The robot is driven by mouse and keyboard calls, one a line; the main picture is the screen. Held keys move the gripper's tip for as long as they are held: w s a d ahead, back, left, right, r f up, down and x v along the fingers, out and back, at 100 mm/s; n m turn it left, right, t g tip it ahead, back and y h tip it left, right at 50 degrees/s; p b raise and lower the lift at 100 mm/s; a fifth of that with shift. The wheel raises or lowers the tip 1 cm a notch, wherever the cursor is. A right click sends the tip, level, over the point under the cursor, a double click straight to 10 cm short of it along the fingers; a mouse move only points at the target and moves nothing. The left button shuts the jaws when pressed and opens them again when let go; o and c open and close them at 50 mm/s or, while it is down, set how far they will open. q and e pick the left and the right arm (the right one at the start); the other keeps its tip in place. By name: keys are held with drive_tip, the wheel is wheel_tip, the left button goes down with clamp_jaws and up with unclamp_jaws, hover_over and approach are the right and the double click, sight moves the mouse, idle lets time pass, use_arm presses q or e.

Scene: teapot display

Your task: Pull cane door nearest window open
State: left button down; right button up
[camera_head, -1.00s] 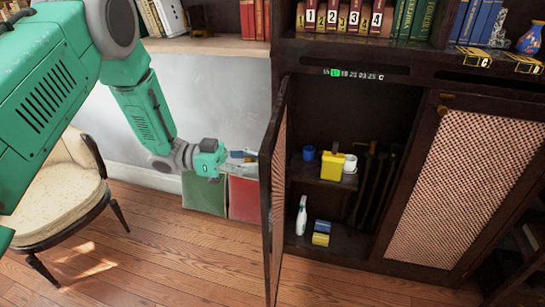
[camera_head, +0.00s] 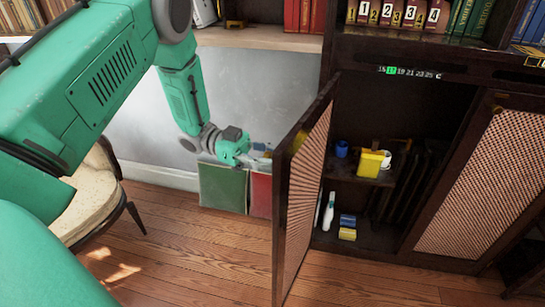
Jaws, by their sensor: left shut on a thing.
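The left cane door (camera_head: 306,190) of the dark wooden cabinet stands wide open, swung out toward me. Its woven cane panel faces right and its dark frame edge faces me. My left gripper (camera_head: 262,150) is at the door's left side, by its outer face. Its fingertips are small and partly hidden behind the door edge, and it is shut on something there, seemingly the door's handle. The handle itself is hidden. The right cane door (camera_head: 482,187) is closed. My right gripper is not in view.
Inside the open cabinet are a yellow container (camera_head: 370,163), a blue cup (camera_head: 342,148), a white spray bottle (camera_head: 328,212) and small boxes (camera_head: 348,234). Green (camera_head: 222,187) and red (camera_head: 260,194) panels lean by the wall. A cream chair (camera_head: 90,195) stands left. Wooden floor (camera_head: 190,255) is clear in front.

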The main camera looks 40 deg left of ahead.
use_arm(q)
drive_tip(key=shift+w+a+r, duration=0.1)
drive_tip(key=shift+w+r, duration=0.05)
drive_tip(key=shift+r, duration=0.15)
drive_tip(key=c, duration=1.4)
unclamp_jaws()
drive_tip(key=shift+o, duration=0.6)
drive_tip(key=shift+f, duration=0.1)
drive_tip(key=shift+f, duration=0.1)
drive_tip(key=shift+a, duration=0.3)
drive_tip(key=s+a, duration=0.2)
drive_tip(key=a, duration=0.9)
drive_tip(key=shift+a, duration=0.15)
